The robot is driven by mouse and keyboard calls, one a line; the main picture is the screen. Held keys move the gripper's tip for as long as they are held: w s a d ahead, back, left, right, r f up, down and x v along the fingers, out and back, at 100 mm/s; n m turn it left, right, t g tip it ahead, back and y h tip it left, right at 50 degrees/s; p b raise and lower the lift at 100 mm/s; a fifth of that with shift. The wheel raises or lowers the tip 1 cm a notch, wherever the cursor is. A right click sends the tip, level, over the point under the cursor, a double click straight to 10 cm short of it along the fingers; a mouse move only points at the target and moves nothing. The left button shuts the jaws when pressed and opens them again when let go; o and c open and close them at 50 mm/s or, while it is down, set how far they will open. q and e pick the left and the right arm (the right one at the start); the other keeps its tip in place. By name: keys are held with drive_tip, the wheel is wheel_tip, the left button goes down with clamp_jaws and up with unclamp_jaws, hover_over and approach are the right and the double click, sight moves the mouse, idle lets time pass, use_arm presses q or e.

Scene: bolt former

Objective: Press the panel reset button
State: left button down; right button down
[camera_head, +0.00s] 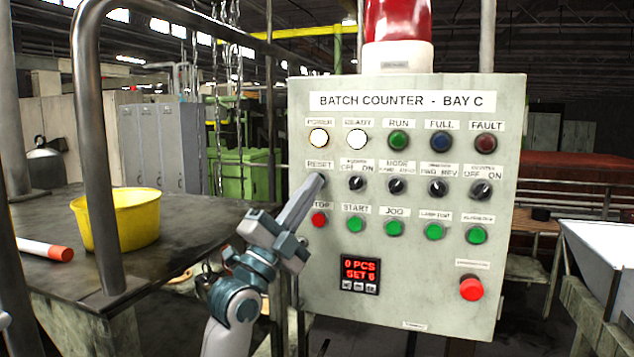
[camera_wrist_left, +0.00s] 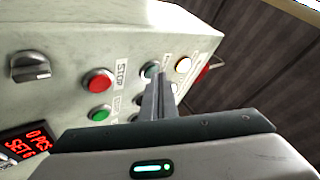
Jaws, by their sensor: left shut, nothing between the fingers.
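The control panel (camera_head: 335,260) is a pale grey box headed "BATCH COUNTER - BAY C". The RESET label (camera_head: 320,164) is in its left column, below the lit POWER lamp (camera_head: 319,138) and above the red STOP button (camera_head: 319,219). My left gripper (camera_head: 319,181) is shut and empty, its fingertips just under the RESET label, hiding the button there. In the left wrist view, the shut fingers (camera_wrist_left: 158,84) point at the panel beside a dark teal round button (camera_wrist_left: 149,70), partly hidden by them. Whether they touch it I cannot tell. My right gripper is out of view.
Selector knobs (camera_head: 397,186), green buttons (camera_head: 395,229) and a red emergency button (camera_head: 471,288) are on the panel. A metal rail post (camera_head: 93,170) stands at left, before a dark table (camera_head: 180,225) with a yellow bowl (camera_head: 122,220). A white tray (camera_head: 605,245) is at right.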

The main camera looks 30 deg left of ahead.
use_arm(q)
drive_tip(key=shift+s, duration=0.4)
drive_tip(key=shift+d, duration=0.1)
idle(0.4)
drive_tip(key=shift+s+d+p, duration=0.25)
drive_tip(key=shift+s, duration=0.7)
drive_tip(key=shift+s+d+p, duration=0.2)
drive_tip(key=shift+s+p, duration=0.05)
drive_tip(key=shift+s, duration=0.75)
drive_tip(key=shift+s+d+p, duration=0.25)
drive_tip(key=shift+s, duration=0.7)
